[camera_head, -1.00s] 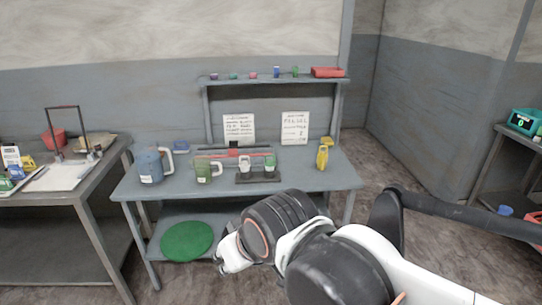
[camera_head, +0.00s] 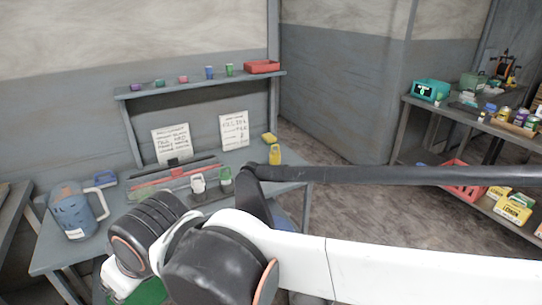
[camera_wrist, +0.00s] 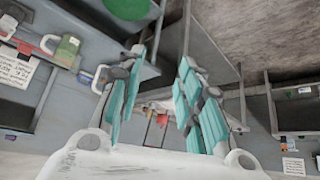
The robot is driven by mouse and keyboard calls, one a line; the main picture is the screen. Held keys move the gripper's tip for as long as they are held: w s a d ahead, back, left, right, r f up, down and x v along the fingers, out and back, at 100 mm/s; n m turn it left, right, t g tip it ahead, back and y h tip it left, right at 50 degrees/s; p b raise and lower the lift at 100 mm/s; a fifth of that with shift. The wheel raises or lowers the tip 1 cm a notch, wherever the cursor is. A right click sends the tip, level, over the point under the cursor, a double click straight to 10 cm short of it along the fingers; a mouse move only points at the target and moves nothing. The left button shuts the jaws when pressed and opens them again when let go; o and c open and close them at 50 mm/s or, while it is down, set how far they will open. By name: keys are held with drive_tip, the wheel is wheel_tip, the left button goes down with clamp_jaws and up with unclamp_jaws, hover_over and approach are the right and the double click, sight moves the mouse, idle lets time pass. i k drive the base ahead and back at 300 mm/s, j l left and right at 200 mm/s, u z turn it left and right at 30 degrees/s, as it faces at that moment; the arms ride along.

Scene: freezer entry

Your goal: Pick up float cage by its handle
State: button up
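I cannot pick out a float cage with certainty in either view now. My gripper (camera_wrist: 160,62) is open in the wrist view, its teal-padded fingers well apart with nothing held between them. Beyond the fingers are the grey frames of benches and the floor, seen at a tilt. In the head view my arm crosses the foreground and the gripper's fingers are not clearly visible.
Another bench stands at right, with a red crate (camera_head: 465,178) below. Open floor lies between.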

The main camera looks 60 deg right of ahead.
sight(274, 156)
drive_tip(key=i+l+z, duration=0.1)
drive_tip(key=z, duration=0.3)
drive_tip(key=i+z, duration=0.35)
drive_tip(key=i+j+z, duration=0.1)
drive_tip(key=z, duration=0.3)
drive_tip(key=i+j+z, duration=0.15)
drive_tip(key=i+z, duration=0.2)
drive_tip(key=i+l+z, duration=0.1)
drive_tip(key=i+z, duration=0.7)
drive_tip(key=i, duration=0.05)
